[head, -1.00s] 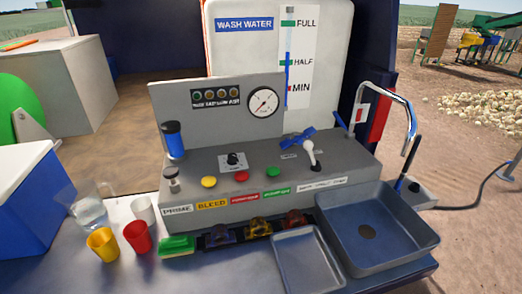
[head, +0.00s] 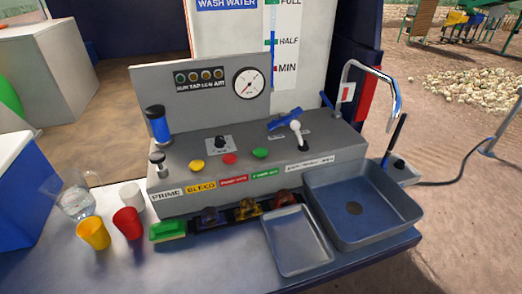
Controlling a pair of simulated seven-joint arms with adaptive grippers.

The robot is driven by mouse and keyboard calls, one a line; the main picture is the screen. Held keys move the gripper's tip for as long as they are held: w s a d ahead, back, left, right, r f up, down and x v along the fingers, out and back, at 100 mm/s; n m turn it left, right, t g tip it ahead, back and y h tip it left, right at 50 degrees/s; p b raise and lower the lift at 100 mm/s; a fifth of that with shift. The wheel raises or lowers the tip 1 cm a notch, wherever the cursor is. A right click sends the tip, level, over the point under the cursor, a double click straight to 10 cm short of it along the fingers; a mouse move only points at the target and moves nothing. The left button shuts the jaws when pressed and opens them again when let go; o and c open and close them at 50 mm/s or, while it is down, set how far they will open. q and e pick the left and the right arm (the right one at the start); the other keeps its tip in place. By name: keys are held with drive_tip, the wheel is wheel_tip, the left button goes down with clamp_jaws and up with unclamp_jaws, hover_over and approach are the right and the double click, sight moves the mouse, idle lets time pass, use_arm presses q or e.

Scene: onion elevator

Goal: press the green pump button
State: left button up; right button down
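The green pump button (head: 260,153) is a small round button on the sloping top of the grey control unit (head: 320,146). It is the rightmost of a row, beside the red button (head: 229,158) and the yellow button (head: 196,166). A green label (head: 266,172) is on the front face below it. Nothing covers the button. Neither of my grippers is in the head view.
A grey sink (head: 385,225) with a tap (head: 385,88) is at right. Cups (head: 127,222) and a jug (head: 75,203) stand at left.

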use_arm(q)
clamp_jaws()
idle(1.3)
